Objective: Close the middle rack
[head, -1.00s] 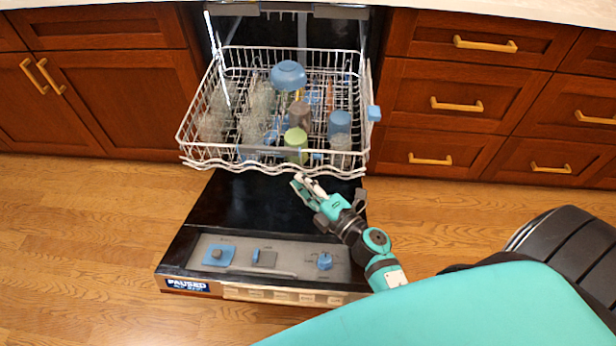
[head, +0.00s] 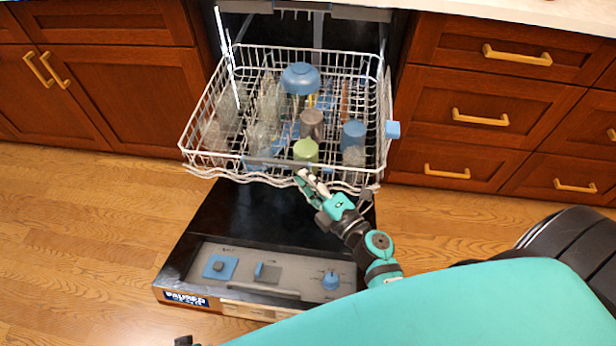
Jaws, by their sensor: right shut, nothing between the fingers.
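The middle rack (head: 225,168) is a white wire rack pulled out of the dishwasher over the lowered door. It holds clear glasses, a blue bowl (head: 301,78), a green cup (head: 306,151), a grey-brown cup (head: 312,124) and a blue cup (head: 353,135). My right gripper (head: 303,178) is shut and empty. Its fingertips are at the rack's front edge, near the middle, below the green cup; I cannot tell if they touch it. A small dark part at the bottom left edge is unclear, and my left gripper does not show.
The black dishwasher door (head: 250,215) lies open below the rack, with a control panel (head: 270,271) at its outer end. Wooden drawers (head: 470,120) stand to the right and cabinets (head: 130,95) to the left. The wood floor (head: 80,230) at left is clear.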

